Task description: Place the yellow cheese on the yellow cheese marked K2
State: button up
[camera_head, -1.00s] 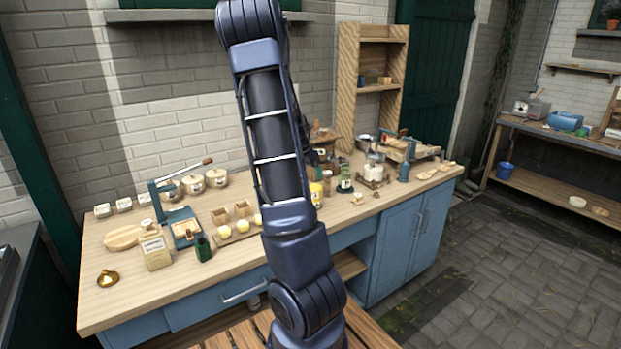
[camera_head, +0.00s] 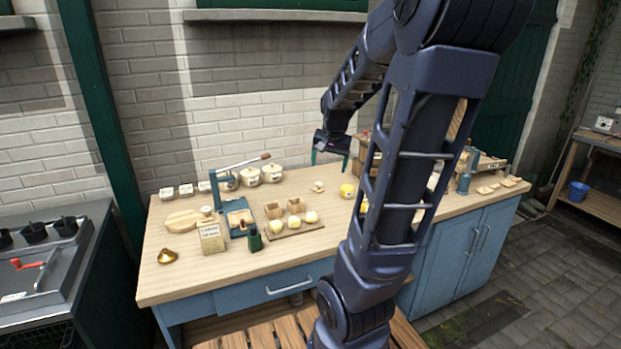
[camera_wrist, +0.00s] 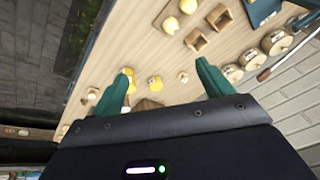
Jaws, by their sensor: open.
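Several pale yellow rounds (camera_head: 293,222) sit in a row on a small wooden board at the middle of the bench; two also show in the wrist view (camera_wrist: 170,25). A stronger yellow piece (camera_head: 347,190) stands to their right, partly near my arm. In the wrist view, two yellow pieces show near the left finger, one (camera_wrist: 155,83) between the fingers and one (camera_wrist: 130,78) at the left fingertip. No K2 mark is readable, so I cannot tell which piece is which. My gripper (camera_head: 330,160) is open and empty above the back of the bench (camera_wrist: 162,72).
Small wooden boxes (camera_head: 275,209) stand behind the rounds. My arm hides the bench's middle right. The front edge is mostly clear.

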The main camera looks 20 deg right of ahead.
jog(key=s+a+r+n, duration=0.2)
jog(key=s+a+n, duration=0.1)
jog(key=s+a, duration=0.3)
jog(key=s+a+r+n+t, duration=0.1)
jog(key=s+a+r+n, duration=0.1)
jog(key=s+a+n, duration=0.2)
jog(key=s+a, duration=0.3)
jog(key=s, duration=0.3)
jog(key=shift+s+a+r+y, duration=0.25)
jog(key=shift+s+r+y, duration=0.05)
jog(key=shift+r, duration=0.1)
